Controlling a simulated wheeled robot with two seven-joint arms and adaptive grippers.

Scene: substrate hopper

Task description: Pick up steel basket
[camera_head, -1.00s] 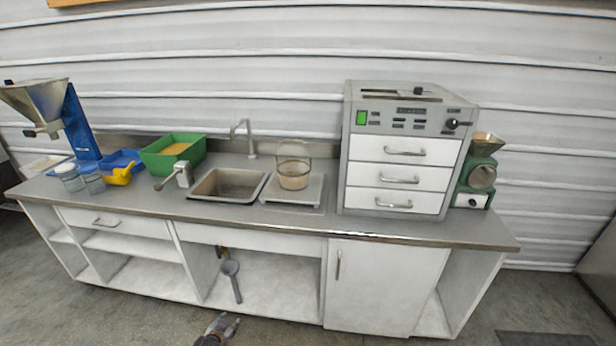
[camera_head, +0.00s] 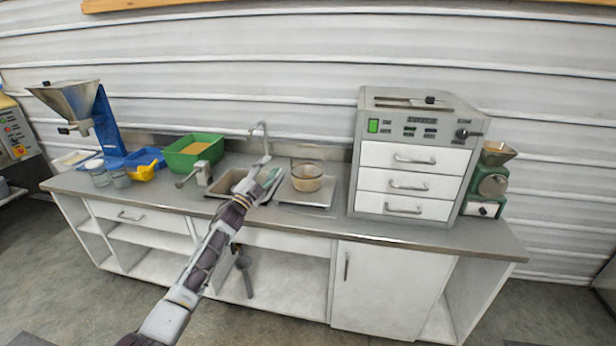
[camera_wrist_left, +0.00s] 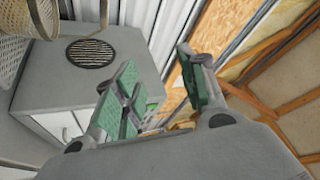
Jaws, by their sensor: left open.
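The steel basket (camera_head: 307,177), a round mesh vessel with a thin raised handle, sits on a flat pale plate (camera_head: 322,201) right of the sink. In the left wrist view, mesh that looks like the basket (camera_wrist_left: 13,75) is cut off at the left edge. My left gripper (camera_head: 265,175) is over the sink, just left of the basket and apart from it. In the left wrist view its two green-padded fingers (camera_wrist_left: 165,88) are spread with nothing between them. My right gripper is out of view.
The sink (camera_head: 228,184) and its faucet (camera_head: 259,135) are close to my left gripper. A tall grey drawer unit (camera_head: 408,160) stands right of the basket. A green bin (camera_head: 192,160) stands left of the sink. The counter's front strip is mostly clear.

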